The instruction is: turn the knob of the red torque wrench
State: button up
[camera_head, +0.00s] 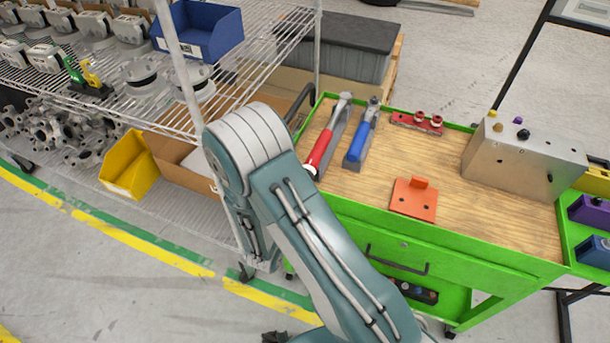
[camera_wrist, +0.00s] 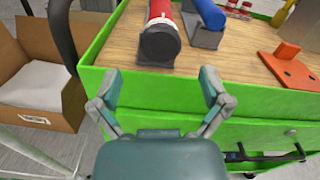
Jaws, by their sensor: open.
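The red torque wrench (camera_head: 322,148) lies in a grey holder at the left side of the wooden cart top, its handle end toward the near edge. In the wrist view the red torque wrench (camera_wrist: 160,13) shows its dark round end knob (camera_wrist: 159,43) facing me. My gripper (camera_wrist: 160,92) is open and empty, its two fingers spread in front of the green cart edge and below the knob, apart from it. In the head view my arm hides the gripper.
A blue wrench (camera_head: 357,143) lies just right of the red one. An orange bracket (camera_head: 413,198), a red fixture (camera_head: 417,123) and a metal box (camera_head: 524,160) also stand on the green cart (camera_head: 440,243). A wire shelf (camera_head: 262,60) and cardboard box (camera_wrist: 38,78) are at left.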

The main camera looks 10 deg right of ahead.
jog(key=x, duration=0.5)
jog(key=shift+w+d, duration=0.15)
jog(key=shift+w, duration=0.1)
jog(key=c, duration=1.2)
